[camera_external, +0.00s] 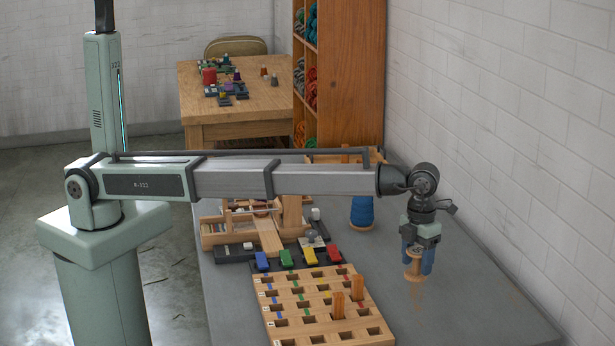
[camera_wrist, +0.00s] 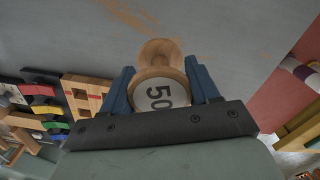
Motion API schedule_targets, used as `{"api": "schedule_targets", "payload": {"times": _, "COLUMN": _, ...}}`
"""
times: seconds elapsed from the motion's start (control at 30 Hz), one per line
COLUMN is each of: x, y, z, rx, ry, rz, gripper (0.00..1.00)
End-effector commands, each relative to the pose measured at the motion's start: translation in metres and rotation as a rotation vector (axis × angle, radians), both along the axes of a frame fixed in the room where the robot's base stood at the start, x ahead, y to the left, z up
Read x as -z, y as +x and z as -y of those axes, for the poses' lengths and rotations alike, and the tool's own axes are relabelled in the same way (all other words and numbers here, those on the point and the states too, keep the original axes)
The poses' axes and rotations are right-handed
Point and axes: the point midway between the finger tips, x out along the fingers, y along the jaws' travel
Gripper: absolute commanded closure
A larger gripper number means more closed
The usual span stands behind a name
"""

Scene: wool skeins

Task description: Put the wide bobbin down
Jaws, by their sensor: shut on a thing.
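A wooden bobbin with wide round ends (camera_external: 414,265) is held upright between the blue fingers of my gripper (camera_external: 418,262). In the wrist view the bobbin (camera_wrist: 158,52) shows its near end with a round white label reading "50", and my gripper (camera_wrist: 162,85) has one finger on each side of it. The bobbin appears to be above the grey table (camera_external: 470,300), at its right side; I cannot tell how large the gap below it is.
A wooden board with square holes (camera_external: 310,310) and two upright orange pegs stands to the left. Behind it are coloured blocks (camera_external: 286,258), a blue wool spool (camera_external: 362,212) and a small wooden loom (camera_external: 240,225). A white brick wall (camera_external: 500,120) borders the table on the right. The table's front right is clear.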

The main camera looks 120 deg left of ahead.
Motion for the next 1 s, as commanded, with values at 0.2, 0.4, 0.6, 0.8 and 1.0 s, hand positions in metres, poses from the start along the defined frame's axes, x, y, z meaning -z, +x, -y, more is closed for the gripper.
{"api": "schedule_targets", "payload": {"times": 0.2, "x": 0.034, "y": -0.001, "z": 0.0, "rx": -0.001, "ry": -0.001, "rz": -0.001, "gripper": 0.7}}
{"api": "schedule_targets", "payload": {"times": 0.4, "x": 0.048, "y": -0.001, "z": 0.0, "rx": -0.001, "ry": -0.001, "rz": -0.001, "gripper": 0.7}}
{"api": "schedule_targets", "payload": {"times": 0.6, "x": 0.072, "y": -0.001, "z": 0.0, "rx": -0.002, "ry": -0.001, "rz": -0.001, "gripper": 0.7}}
{"api": "schedule_targets", "payload": {"times": 0.8, "x": 0.075, "y": 0.0, "z": 0.0, "rx": -0.002, "ry": 0.0, "rz": 0.0, "gripper": 0.7}}
{"api": "schedule_targets", "payload": {"times": 1.0, "x": 0.077, "y": 0.0, "z": 0.0, "rx": -0.002, "ry": 0.0, "rz": 0.0, "gripper": 0.7}}
